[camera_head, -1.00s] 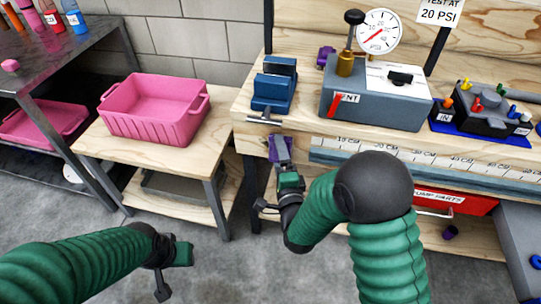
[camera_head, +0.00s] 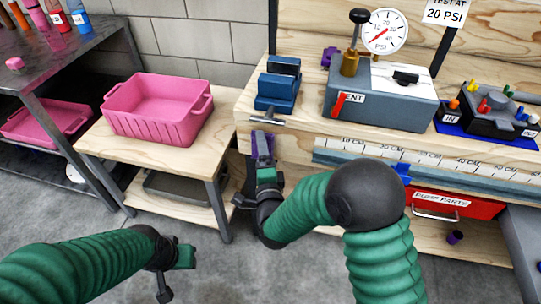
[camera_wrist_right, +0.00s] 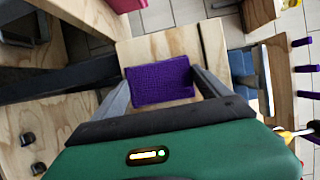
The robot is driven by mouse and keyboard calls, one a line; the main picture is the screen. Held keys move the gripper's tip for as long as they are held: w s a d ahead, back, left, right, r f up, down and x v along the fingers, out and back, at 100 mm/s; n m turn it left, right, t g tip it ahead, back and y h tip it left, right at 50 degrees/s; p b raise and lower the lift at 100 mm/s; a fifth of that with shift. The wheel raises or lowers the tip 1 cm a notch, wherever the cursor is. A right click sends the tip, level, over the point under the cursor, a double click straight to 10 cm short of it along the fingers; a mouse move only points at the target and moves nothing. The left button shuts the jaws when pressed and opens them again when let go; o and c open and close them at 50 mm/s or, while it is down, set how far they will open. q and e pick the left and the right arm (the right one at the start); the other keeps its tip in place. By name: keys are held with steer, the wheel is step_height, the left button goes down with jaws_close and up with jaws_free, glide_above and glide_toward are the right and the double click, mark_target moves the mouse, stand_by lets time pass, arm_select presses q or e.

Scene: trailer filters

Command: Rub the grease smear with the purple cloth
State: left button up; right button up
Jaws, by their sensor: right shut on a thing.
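The purple cloth (camera_wrist_right: 160,82) is a textured piece between the two fingers of my right gripper (camera_wrist_right: 161,90) in the right wrist view. In the head view the gripper (camera_head: 262,160) is shut on the cloth (camera_head: 262,145) below the workbench's front left corner, near the vise handle. My left gripper (camera_head: 175,272) is open and empty, low over the grey floor at lower left. I cannot make out the grease smear in either view.
A blue vise (camera_head: 277,85) stands at the bench corner with its handle (camera_head: 266,120) sticking out. A grey gauge box (camera_head: 380,105) is right of it. A pink bin (camera_head: 158,108) sits on a low wooden table (camera_head: 100,148) to the left. A red drawer (camera_head: 450,203) is under the bench.

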steer(key=shift+w+a, duration=0.25)
steer(key=shift+a, duration=0.1)
steer(key=shift+s, duration=0.1)
steer(key=shift+s+a, duration=0.2)
steer(key=shift+s, duration=0.1)
steer(key=shift+s+a+b, duration=0.1)
steer(key=shift+s+a, duration=0.15)
steer(key=shift+s, duration=0.55)
steer(key=shift+s+a+b, duration=0.1)
steer(key=shift+s+a, duration=0.15)
steer(key=shift+s, duration=0.6)
steer(key=shift+s+a+b, duration=0.1)
steer(key=shift+s+a, duration=0.15)
steer(key=shift+s, duration=0.55)
steer(key=s, duration=0.1)
steer(key=s+a, duration=0.1)
steer(key=s, duration=0.1)
steer(key=shift+w+d, duration=0.1)
